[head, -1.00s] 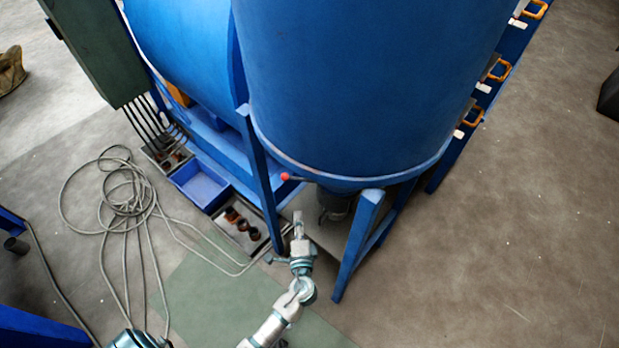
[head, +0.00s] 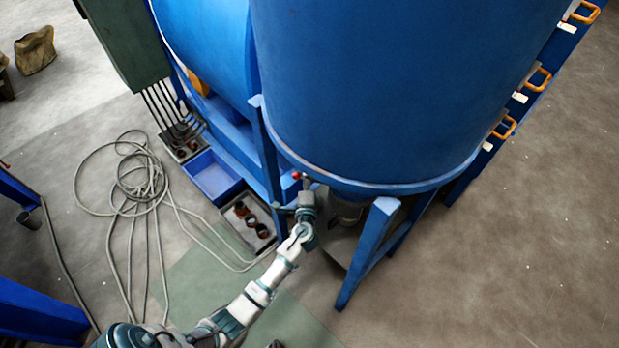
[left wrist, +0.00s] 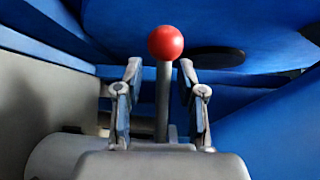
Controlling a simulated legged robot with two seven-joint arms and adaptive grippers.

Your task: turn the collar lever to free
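The collar lever has a red ball knob (left wrist: 165,42) on a grey rod (left wrist: 163,100). In the head view the red knob (head: 296,175) shows at the lower rim of the big blue drum (head: 375,90). My left gripper (head: 304,187) is right beside the knob there. In the left wrist view my left gripper (left wrist: 160,92) is open, with one finger on each side of the rod and a visible gap to each. The ball stands beyond the fingertips. The collar is mostly hidden under the drum. My right gripper is not in view.
Blue frame legs (head: 369,250) stand close to the right of my left gripper. A blue bin (head: 212,176) and a tray of small round parts (head: 248,222) lie to the left. Coiled grey cable (head: 140,185) lies on the floor. The floor at right is clear.

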